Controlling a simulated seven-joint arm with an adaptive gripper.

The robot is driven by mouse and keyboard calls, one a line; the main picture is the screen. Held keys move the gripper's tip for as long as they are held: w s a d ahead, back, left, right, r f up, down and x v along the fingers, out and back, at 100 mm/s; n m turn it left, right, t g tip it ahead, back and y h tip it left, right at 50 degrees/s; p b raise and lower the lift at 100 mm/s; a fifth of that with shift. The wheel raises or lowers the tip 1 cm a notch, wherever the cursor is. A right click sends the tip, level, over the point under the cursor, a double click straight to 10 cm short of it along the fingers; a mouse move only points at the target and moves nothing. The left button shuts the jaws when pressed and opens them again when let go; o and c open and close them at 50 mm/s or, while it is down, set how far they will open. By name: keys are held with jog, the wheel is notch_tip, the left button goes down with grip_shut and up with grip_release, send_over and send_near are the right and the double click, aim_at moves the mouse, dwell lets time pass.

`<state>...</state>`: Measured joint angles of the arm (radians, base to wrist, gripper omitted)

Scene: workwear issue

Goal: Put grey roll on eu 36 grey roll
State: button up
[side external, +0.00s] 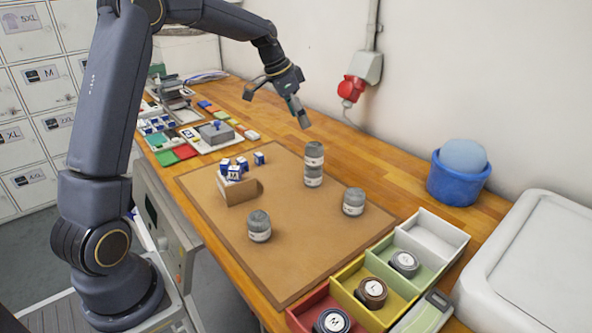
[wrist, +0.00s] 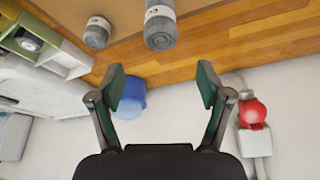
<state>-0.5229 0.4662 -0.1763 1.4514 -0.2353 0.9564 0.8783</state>
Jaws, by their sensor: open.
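Several grey rolls with pale label bands are on the brown mat (side external: 290,260). In the side view, one grey roll (side external: 314,155) sits upright on top of another grey roll (side external: 313,177), at the mat's right back. A single grey roll (side external: 353,201) stands to their right, and another grey roll (side external: 259,226) stands nearer the front. I cannot read sizes on their labels. My gripper (side external: 277,105) is open and empty, raised above and behind the stack, touching nothing. The wrist view shows its spread fingers (wrist: 160,86) with two roll shapes (wrist: 97,32) (wrist: 160,28) beyond them.
A cardboard holder (side external: 240,191) with blue-and-white boxes stands on the mat's left. Coloured bins (side external: 432,242) with round rolls line the right front. A blue tub (side external: 458,185) and a red wall plug (side external: 351,88) are at the back. The mat's middle front is clear.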

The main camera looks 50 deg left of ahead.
jog(key=s+d+r+n+y, duration=0.1)
jog(key=s+d+r, duration=0.3)
jog(key=s+d, duration=0.3)
jog(key=s+d+r+n+y, duration=0.1)
jog(key=s+d+r, duration=0.25)
jog(key=s, duration=0.55)
jog(key=s+d+f+n, duration=0.1)
jog(key=s+d+f, duration=0.1)
jog(key=s, duration=0.5)
jog(key=s+d+f+n+t, duration=0.1)
jog(key=s+d+f, duration=0.1)
jog(key=s, duration=0.5)
jog(key=shift+d, duration=0.1)
